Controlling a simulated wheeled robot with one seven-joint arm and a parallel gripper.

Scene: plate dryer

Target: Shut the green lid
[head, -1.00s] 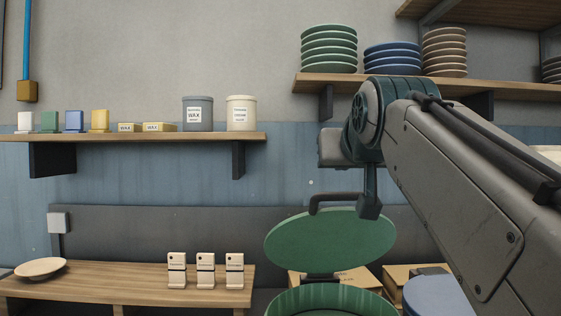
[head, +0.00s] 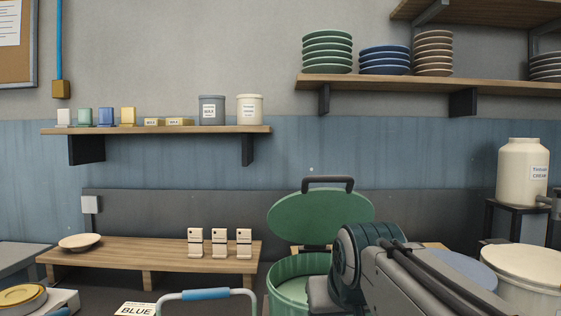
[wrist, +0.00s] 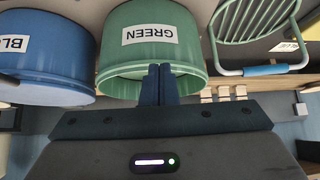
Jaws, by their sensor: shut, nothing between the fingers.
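The green lid (head: 322,217) stands open, tilted up at the back of a round green bin (head: 290,292), with a dark handle (head: 328,182) on its upper edge. The bin's open mouth shows below the lid in the head view, partly covered by my arm. In the wrist view the bin (wrist: 152,45) appears upside down with a GREEN label. My gripper (wrist: 160,70) is shut and empty, its two fingers together in front of the bin near its rim. The fingertips are hidden in the head view. The lid is not clear in the wrist view.
A blue bin (wrist: 45,55) stands beside the green one. A green wire rack with a blue-gripped handle (head: 205,294) is at the front. A low wooden bench (head: 150,262) lies behind left. A cream drum (head: 530,265) is at the right. Shelves hang above.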

